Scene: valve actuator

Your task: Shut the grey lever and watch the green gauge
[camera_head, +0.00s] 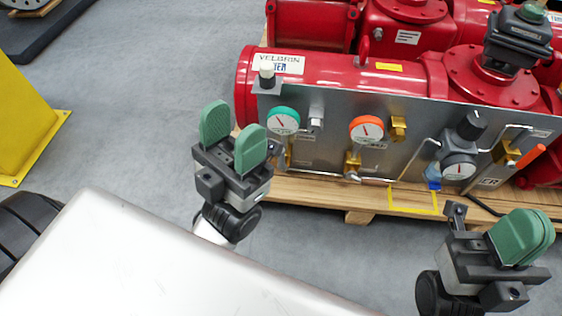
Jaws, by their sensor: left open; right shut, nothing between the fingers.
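The green gauge (283,121), with a white dial, is at the left end of the grey panel. Its needle is too small to read. A small grey fitting (316,112) is just right of it; I cannot tell whether this is the grey lever. Brass parts below the gauge are partly hidden by my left gripper. My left gripper (233,137) is open and empty, its green pads apart, in front and left of the gauge. My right gripper (521,238) is shut and empty at the lower right, in front of the panel's right end.
The panel (336,142) also carries an orange gauge (366,129), a grey gauge (458,166) and an orange handle (530,157). A red actuator (340,72) lies behind it on a wooden pallet (340,192). A yellow stand (25,125) is at left. Grey floor between is clear.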

